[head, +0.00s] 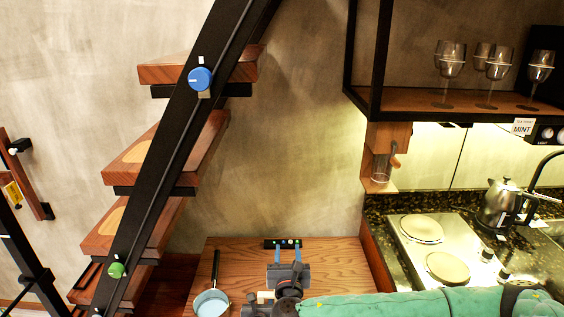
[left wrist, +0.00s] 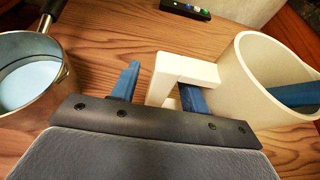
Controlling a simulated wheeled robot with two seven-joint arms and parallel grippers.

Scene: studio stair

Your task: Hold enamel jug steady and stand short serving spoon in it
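The white enamel jug (left wrist: 245,85) stands on the wooden surface at the right of the left wrist view, its square handle (left wrist: 185,68) towards me. My left gripper (left wrist: 160,85) is open around the handle's upright bar: one blue finger is outside with a gap, the other inside the loop. In the head view only a small pale part (head: 265,296) that may be the jug shows beside my right gripper (head: 288,256). The right fingers are apart, with nothing clear between them. A blue piece (left wrist: 295,94) shows inside the jug; I cannot tell what it is. I cannot make out the spoon.
A saucepan (head: 210,303) with pale blue inside stands left of the jug and also shows in the left wrist view (left wrist: 28,75). A black strip with coloured buttons (head: 282,243) lies at the back. Stairs (head: 150,150) rise at left.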

